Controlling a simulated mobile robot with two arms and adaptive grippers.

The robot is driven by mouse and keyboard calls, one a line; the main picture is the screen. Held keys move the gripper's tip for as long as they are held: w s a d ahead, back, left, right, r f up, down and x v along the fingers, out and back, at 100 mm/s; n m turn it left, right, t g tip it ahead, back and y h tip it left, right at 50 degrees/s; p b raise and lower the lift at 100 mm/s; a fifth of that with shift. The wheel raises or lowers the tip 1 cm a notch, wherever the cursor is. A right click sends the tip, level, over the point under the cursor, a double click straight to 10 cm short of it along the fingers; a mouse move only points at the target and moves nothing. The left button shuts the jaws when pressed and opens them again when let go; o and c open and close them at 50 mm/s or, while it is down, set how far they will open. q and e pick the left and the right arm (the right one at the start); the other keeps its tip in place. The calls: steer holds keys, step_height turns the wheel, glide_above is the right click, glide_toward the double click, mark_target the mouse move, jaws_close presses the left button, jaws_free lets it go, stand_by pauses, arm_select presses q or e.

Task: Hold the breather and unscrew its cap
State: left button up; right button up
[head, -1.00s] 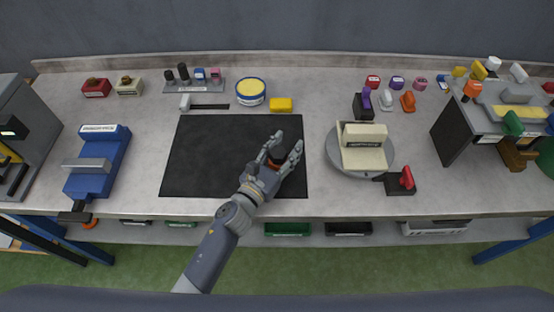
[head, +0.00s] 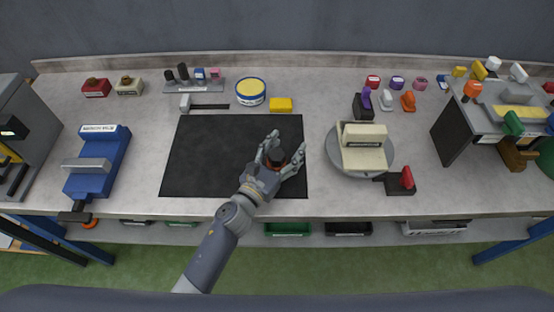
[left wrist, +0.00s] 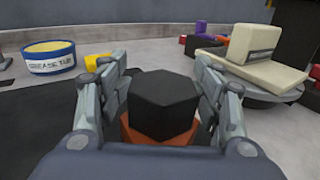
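The breather has a black hexagonal cap (head: 277,157) above an orange part, and it is over the dark mat (head: 205,155). In the left wrist view the black cap (left wrist: 164,104) sits centred between the fingers, with the orange part (left wrist: 158,133) below it. My left gripper (head: 287,143) has its fingers spread on either side of the cap. They look apart from it, with narrow gaps at the sides. The breather's lower end is hidden by the gripper. My right gripper is not in view.
A round grey turntable (head: 333,162) carrying a cream fixture (head: 364,158) stands right of the mat. A yellow block (head: 281,104) and a blue-and-yellow tub (head: 251,91) lie behind it. A blue vise-like device (head: 98,163) is at left. The mat's left part is clear.

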mark_target(272, 167)
arm_select(q)
steer(key=v, duration=1.2)
